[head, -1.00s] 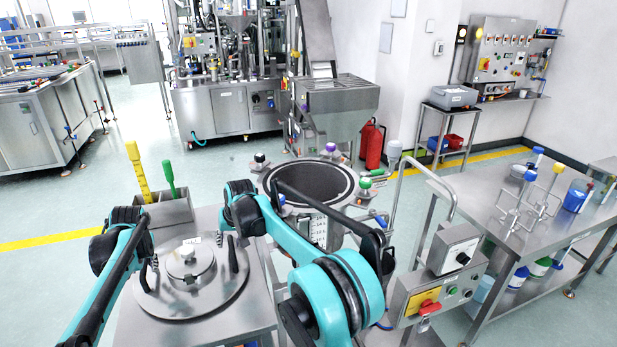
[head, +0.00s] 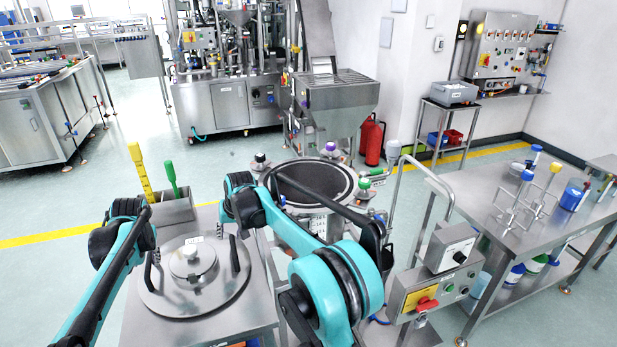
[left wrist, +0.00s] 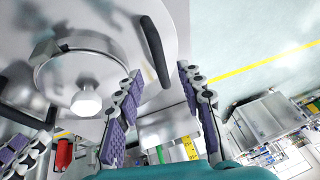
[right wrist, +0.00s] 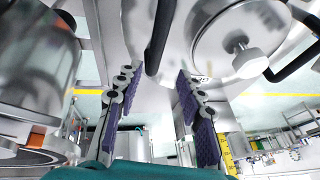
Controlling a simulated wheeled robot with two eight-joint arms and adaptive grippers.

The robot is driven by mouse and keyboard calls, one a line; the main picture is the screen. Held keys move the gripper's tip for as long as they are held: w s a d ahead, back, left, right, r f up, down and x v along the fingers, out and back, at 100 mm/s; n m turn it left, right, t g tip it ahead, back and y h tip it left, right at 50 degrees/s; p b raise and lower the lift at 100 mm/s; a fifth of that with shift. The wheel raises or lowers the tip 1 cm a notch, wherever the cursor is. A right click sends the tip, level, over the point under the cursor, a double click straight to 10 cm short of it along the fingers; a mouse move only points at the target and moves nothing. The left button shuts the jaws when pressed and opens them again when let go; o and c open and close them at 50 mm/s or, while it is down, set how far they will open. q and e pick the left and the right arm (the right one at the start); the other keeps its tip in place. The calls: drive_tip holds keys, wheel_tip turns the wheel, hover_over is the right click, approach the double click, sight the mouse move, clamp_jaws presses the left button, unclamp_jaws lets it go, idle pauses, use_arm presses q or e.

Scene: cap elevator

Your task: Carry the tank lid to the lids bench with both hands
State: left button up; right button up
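The tank lid (head: 235,293), a round steel disc with a raised centre and pale knob, lies flat on a metal bench (head: 150,335) at the lower left in the head view. It has two dark upright handles. My left gripper (left wrist: 158,75) is open, with one handle (left wrist: 155,50) showing between its fingers. My right gripper (right wrist: 155,85) is open, with the other handle (right wrist: 160,35) showing between its fingers. Neither gripper is closed on a handle. In the head view both grippers are small and partly hidden by my arms. Which bench is the lids bench is not clear.
An open round tank (head: 347,196) stands right of the lid's bench. A steel caddy (head: 178,212) with yellow and green tools sits behind the lid. A control box (head: 432,288) with a railing stands at right, before another steel table (head: 530,225).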

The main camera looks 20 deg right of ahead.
idle(0.3)
